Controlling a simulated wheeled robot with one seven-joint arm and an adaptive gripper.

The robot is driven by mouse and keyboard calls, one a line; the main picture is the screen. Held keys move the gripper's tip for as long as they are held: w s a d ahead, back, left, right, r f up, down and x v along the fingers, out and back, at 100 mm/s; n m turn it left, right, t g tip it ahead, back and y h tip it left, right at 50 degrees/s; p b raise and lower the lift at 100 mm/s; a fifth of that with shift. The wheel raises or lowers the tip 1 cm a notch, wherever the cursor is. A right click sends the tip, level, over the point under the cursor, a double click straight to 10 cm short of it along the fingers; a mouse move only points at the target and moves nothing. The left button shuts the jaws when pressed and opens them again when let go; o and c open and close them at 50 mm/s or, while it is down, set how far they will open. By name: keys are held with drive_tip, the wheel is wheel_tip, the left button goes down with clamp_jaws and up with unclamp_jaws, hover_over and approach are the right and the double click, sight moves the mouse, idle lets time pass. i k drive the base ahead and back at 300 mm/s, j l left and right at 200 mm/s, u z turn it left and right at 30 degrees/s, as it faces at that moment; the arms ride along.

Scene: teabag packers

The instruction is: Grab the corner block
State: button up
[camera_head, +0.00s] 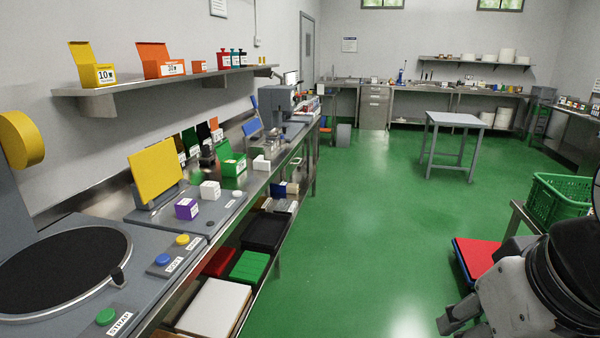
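No block here is clearly marked as the corner block, and I cannot tell which one it is. A purple block (187,209) with a white label sits on the grey machine top at the left. A white block (210,190) stands just behind it. Another white block (261,163) is farther along the bench, by a green open box (232,165). My gripper (458,318) is at the lower right, over the green floor and far from these blocks. Its fingers are small and partly hidden by my arm, so its opening is unclear.
A steel bench (140,318) runs along the left, with trays on its lower shelf. A wall shelf (150,88) with boxes hangs above. A green crate (560,197) is at the right. A small grey table (455,119) stands farther back. The middle floor is clear.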

sight(259, 163)
drive_tip(key=i+u, duration=0.1)
drive_tip(key=i, duration=0.45)
drive_tip(key=i+l+u, duration=0.1)
drive_tip(key=i, duration=0.45)
drive_tip(key=i+l+u, duration=0.1)
drive_tip(key=i, duration=0.5)
drive_tip(key=i+l+u, duration=0.35)
drive_tip(key=i, duration=0.15)
drive_tip(key=i+l+u, duration=0.75)
drive_tip(key=i+l, duration=0.15)
drive_tip(key=i+l+u, duration=0.4)
drive_tip(key=l, duration=0.35)
drive_tip(key=k+j, duration=0.05)
drive_tip(key=k, duration=0.05)
